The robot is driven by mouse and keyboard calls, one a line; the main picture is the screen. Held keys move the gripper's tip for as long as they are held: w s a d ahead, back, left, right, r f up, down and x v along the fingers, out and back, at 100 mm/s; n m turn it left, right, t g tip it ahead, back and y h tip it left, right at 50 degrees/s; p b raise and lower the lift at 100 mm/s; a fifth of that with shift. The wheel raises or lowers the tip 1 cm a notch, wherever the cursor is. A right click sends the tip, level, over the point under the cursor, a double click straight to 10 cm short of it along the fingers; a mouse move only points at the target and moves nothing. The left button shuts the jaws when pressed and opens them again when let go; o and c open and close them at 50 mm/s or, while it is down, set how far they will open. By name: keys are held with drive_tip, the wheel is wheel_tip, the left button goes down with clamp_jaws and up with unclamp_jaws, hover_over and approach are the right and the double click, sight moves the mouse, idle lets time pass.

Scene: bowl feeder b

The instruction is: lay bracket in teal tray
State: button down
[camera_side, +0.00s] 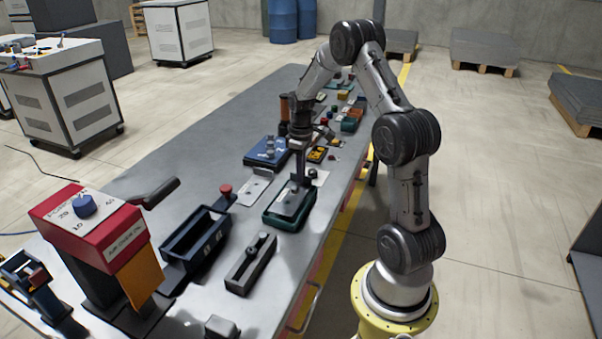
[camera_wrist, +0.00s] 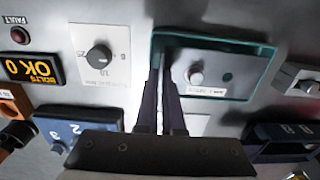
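The teal tray (camera_side: 272,220) is on the bench in front of my gripper in the side view. In the wrist view the tray (camera_wrist: 262,84) is to the right of the fingers, with a grey floor or plate, a round pale knob, a dark round spot and a white label inside. I cannot tell whether this grey part is the bracket. My gripper (camera_side: 298,180) points down at the tray's far edge. In the wrist view my gripper's (camera_wrist: 161,70) two dark fingers are close together with a narrow gap; whether something thin is between them is unclear.
A pale dial card (camera_wrist: 98,57) lies left of the fingers. A blue fixture (camera_side: 264,154) stands behind the tray. A dark slotted block (camera_side: 250,264) and a dark blue bin (camera_side: 195,238) stand nearer the camera. Some bare bench shows between them.

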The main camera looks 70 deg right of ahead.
drive_tip(key=shift+f, duration=0.75)
idle(0.6)
drive_tip(key=c, duration=1)
unclamp_jaws()
drive_tip(key=shift+o, duration=0.2)
drive_tip(key=shift+f, duration=0.1)
wheel_tip(320, 180, up, 14)
